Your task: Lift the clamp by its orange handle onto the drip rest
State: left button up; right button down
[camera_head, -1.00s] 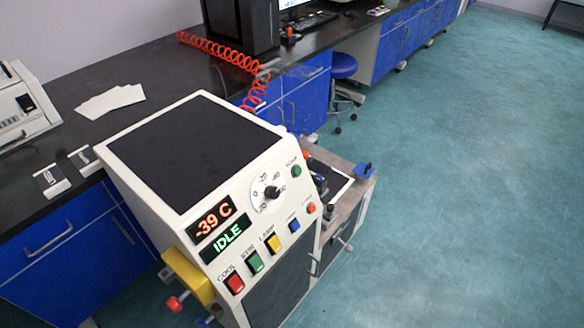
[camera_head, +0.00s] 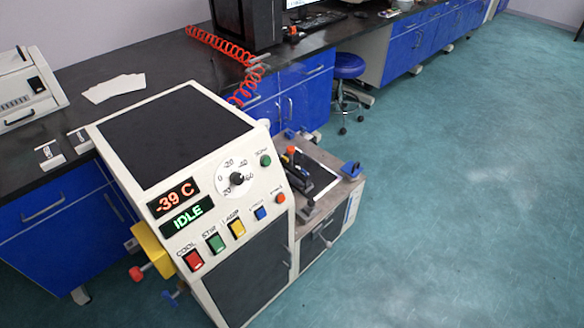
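The machine (camera_head: 175,140) is a white cabinet with a dark top, a dial, a red "-39 C" readout and a green "IDLE" readout. Behind its panel, to the right, is a lower grey-topped section (camera_head: 314,217). A dark clamp-like part (camera_head: 315,178) with an orange upright end (camera_head: 291,151) stands there, partly hidden by the panel. I cannot tell for sure that this is the clamp and its orange handle. A white-edged dark panel lies beside it; I cannot tell which part is the drip rest. Neither of my grippers is in view.
A blue fitting (camera_head: 352,169) stands at the lower section's right corner. A yellow block (camera_head: 153,249) and red knob (camera_head: 136,273) stick out at the machine's left. A black bench (camera_head: 150,62) with blue cabinets runs behind, with a blue stool (camera_head: 347,66). Teal floor at right is clear.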

aim_at(293, 169)
jog(key=u, duration=0.4)
jog(key=i+l+u, duration=0.15)
jog(key=l+u, duration=0.2)
jog(key=l, duration=0.15)
jog(key=i+l+u, duration=0.1)
jog(key=l+u, duration=0.2)
jog(key=l, duration=0.25)
jog(key=l+u, duration=0.35)
jog(key=l, duration=0.2)
